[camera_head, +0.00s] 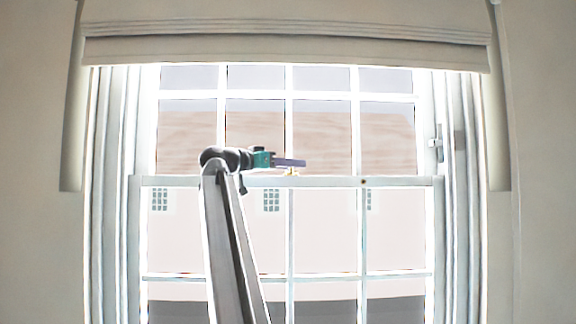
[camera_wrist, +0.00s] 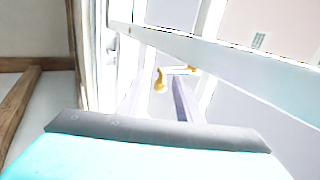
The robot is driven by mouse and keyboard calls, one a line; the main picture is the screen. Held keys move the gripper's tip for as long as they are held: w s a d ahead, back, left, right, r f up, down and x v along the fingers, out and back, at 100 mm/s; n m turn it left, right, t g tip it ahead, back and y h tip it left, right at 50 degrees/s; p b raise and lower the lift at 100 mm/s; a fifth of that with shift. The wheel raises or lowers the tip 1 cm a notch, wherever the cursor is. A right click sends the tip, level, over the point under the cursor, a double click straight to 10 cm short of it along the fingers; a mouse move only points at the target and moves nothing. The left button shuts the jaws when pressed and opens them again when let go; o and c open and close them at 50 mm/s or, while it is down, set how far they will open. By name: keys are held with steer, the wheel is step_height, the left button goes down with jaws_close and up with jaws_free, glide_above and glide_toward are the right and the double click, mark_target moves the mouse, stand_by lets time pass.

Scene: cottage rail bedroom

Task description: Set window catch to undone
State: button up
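The window catch (camera_head: 291,172) is a small brass-yellow fitting on top of the meeting rail, near the middle of the window. In the wrist view the catch (camera_wrist: 160,80) shows as a curved brass lever with a rounded end. My gripper (camera_head: 303,163) reaches in from the left, its grey-purple finger level and just above the catch. In the wrist view my gripper's finger (camera_wrist: 181,88) extends close beside the catch. I cannot tell whether they touch.
The meeting rail (camera_head: 400,181) runs across the window, with a small dark spot on it right of the catch. A pale fitting (camera_head: 437,143) is on the right frame. A folded blind (camera_head: 285,40) hangs above. The space right of my gripper is clear.

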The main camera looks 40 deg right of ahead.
steer(key=shift+a, duration=0.1)
steer(key=w+a+b, duration=0.1)
steer(key=a+b, duration=0.1)
steer(key=a, duration=1.1)
steer(key=shift+w+a, duration=0.2)
steer(key=shift+w, duration=0.15)
